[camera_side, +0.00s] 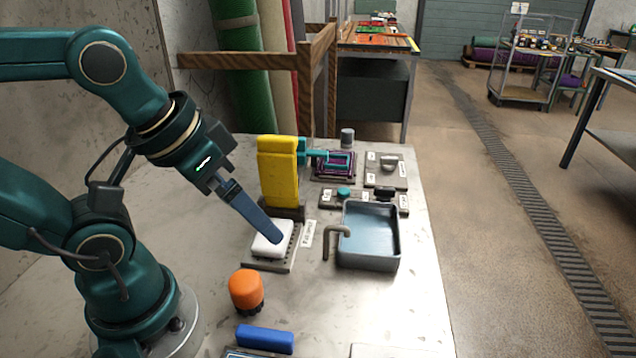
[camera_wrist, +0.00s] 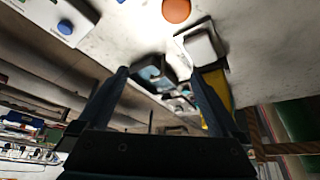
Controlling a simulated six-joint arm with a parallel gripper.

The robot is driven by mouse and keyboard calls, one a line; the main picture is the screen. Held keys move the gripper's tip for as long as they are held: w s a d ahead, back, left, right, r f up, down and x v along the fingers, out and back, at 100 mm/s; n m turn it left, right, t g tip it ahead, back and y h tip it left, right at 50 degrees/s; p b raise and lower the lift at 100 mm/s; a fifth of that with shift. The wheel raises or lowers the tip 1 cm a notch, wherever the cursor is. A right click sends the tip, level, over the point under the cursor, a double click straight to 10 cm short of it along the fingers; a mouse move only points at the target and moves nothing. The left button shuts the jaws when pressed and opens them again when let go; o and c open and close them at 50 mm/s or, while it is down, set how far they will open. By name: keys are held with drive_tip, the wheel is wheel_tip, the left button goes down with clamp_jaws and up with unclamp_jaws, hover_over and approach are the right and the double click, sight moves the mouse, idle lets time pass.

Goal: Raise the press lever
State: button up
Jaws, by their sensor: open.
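A yellow upright block (camera_side: 278,172) stands on a dark base at the middle of the table; it shows partly in the wrist view (camera_wrist: 218,88). A teal arm (camera_side: 318,155) reaches right from behind it, over a purple framed piece (camera_side: 333,166). I cannot tell for certain which part is the press lever. My gripper (camera_side: 272,238) slants down in front of the yellow block, with its tip over a white block (camera_side: 266,246) on a slatted grey tray (camera_side: 284,264). Contact is unclear. In the wrist view, my gripper (camera_wrist: 163,48) has its fingers apart, with nothing seen held between them.
A blue-grey basin (camera_side: 369,237) with a bent pipe (camera_side: 335,240) stands to the right. An orange-capped item (camera_side: 246,290) and a blue bar (camera_side: 265,339) are nearer the front. Small labelled fixtures (camera_side: 387,170) lie behind the basin.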

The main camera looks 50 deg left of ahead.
drive_tip(key=shift+w+a+r+n+g, duration=0.55)
drive_tip(key=shift+w+a+n+g, duration=0.15)
drive_tip(key=shift+w+a+g, duration=1.95)
wheel_tip(320, 180, down, 8)
drive_tip(key=a, duration=0.1)
wheel_tip(320, 180, up, 9)
drive_tip(key=s+d+f+m+t, duration=0.1)
drive_tip(key=s+d+m+t, duration=0.1)
drive_tip(key=s+d+t, duration=0.3)
drive_tip(key=shift+s+d+f+m, duration=0.35)
drive_tip(key=shift+d+f+m, duration=0.05)
drive_tip(key=shift+d, duration=0.25)
